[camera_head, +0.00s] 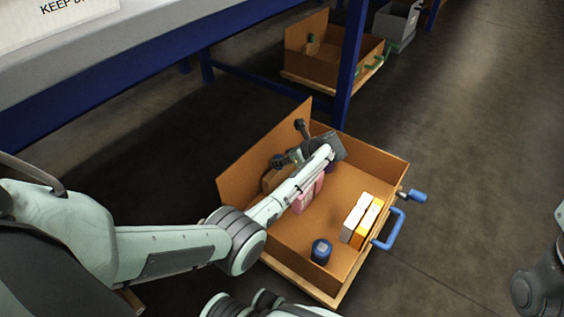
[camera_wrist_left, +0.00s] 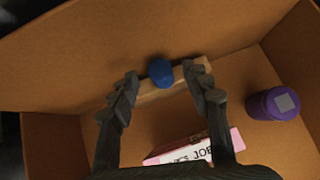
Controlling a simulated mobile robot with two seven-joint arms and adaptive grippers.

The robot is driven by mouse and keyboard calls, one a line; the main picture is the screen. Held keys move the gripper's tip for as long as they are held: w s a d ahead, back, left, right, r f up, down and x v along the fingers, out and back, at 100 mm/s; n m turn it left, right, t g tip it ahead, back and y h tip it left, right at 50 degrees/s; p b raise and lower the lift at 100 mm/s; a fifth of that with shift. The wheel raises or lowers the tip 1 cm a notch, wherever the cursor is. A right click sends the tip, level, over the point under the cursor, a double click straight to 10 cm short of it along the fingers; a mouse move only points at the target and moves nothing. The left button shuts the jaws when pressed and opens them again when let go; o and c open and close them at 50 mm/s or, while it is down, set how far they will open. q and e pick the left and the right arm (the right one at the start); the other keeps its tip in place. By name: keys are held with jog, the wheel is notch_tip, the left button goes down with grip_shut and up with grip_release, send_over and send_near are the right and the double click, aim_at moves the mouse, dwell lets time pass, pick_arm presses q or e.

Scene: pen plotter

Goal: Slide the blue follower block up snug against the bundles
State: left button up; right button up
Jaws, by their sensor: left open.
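A blue knob (camera_wrist_left: 160,71) sits on a tan wooden block (camera_wrist_left: 178,84) in the left wrist view; I take this as the follower block. My left gripper (camera_wrist_left: 166,72) is open, with one finger on each side of the knob; whether they touch the block I cannot tell. A pink bundle with a white label (camera_wrist_left: 190,152) lies close to the fingers. In the head view my left gripper (camera_head: 285,159) is inside the open drawer (camera_head: 338,192), and my forearm partly covers the pink bundles (camera_head: 305,201) and a brown piece (camera_head: 272,180). My right gripper does not show.
A blue jar (camera_head: 321,251) stands at the drawer's near side; a purple jar (camera_wrist_left: 273,104) shows in the wrist view. White and orange boxes (camera_head: 362,218) stand by the blue-handled front (camera_head: 389,229). A blue table leg (camera_head: 350,75) rises behind the drawer. Its middle floor is clear.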

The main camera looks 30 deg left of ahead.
pick_arm(q)
jog(key=shift+x, duration=1)
jog(key=shift+c, duration=0.6)
grip_shut()
